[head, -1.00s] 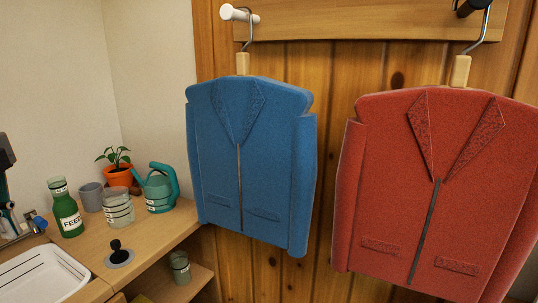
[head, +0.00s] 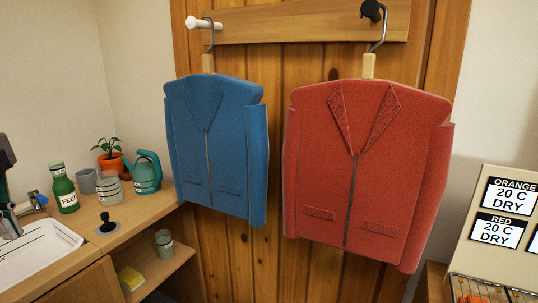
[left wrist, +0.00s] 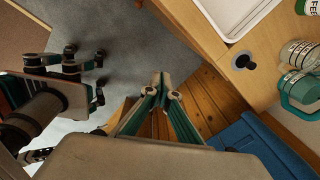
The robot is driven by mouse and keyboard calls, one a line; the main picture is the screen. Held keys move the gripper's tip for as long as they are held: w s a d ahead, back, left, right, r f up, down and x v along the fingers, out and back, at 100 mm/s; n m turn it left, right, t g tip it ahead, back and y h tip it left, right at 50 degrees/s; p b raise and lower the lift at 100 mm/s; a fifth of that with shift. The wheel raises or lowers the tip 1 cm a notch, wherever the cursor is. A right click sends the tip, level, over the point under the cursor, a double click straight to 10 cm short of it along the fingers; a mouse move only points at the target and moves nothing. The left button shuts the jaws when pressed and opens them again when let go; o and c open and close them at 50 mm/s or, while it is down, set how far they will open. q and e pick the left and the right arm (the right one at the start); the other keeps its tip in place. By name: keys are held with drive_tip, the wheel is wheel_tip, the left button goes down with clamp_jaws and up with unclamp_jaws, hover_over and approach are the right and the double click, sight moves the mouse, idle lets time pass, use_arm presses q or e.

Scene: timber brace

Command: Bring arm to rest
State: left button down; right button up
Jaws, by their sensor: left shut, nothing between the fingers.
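My left gripper (left wrist: 161,80) shows in the left wrist view with its two fingers together and nothing between them. It points over the wooden floor and grey floor, clear of the sink counter. In the head view only dark and teal parts show at the left edge, beside the sink. Teal and black gripper parts of my right arm (left wrist: 88,75) show at the left of the left wrist view; their opening is unclear.
A blue jacket (head: 214,145) and a red jacket (head: 366,175) hang from pegs on the wood panel. The counter holds a white sink (head: 40,250), a green bottle (head: 65,190), a plant (head: 110,155) and a teal watering can (head: 146,172). A labelled box (head: 500,225) stands at right.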

use_arm(q)
drive_tip(key=s+d+f+n+t+h+p, duration=0.1)
drive_tip(key=s+d+f+t+h+p, duration=0.2)
drive_tip(key=f, duration=0.5)
drive_tip(key=s+d+f+n+t+h+p, duration=0.1)
drive_tip(key=d+f+n+t+h+p, duration=0.2)
drive_tip(key=f, duration=0.6)
drive_tip(key=s+d+f+t+h+p, duration=0.1)
drive_tip(key=s+d+f+t+h, duration=0.15)
drive_tip(key=f+t, duration=0.4)
drive_tip(key=s+d+f+n+g+y+p, duration=0.1)
drive_tip(key=s+d+f+n+y+p, duration=0.1)
drive_tip(key=s+d+f, duration=0.5)
drive_tip(key=s+d+f+n+g+y+p, duration=0.1)
drive_tip(key=s+d+f+n+y, duration=0.3)
drive_tip(key=d, duration=0.9)
drive_tip(key=s+f+n+p, duration=0.1)
drive_tip(key=s+f+n, duration=0.2)
drive_tip(key=s+f, duration=0.1)
drive_tip(key=shift+s+f+g, duration=0.2)
drive_tip(key=shift+f+g, duration=0.05)
drive_tip(key=shift+g, duration=0.1)
use_arm(e)
drive_tip(key=shift+m+g, duration=0.3)
drive_tip(key=shift+m, duration=0.2)
drive_tip(key=s+r, duration=0.2)
drive_tip(key=r, duration=0.1)
drive_tip(key=shift+s+r, duration=0.2)
drive_tip(key=shift+r, duration=0.1)
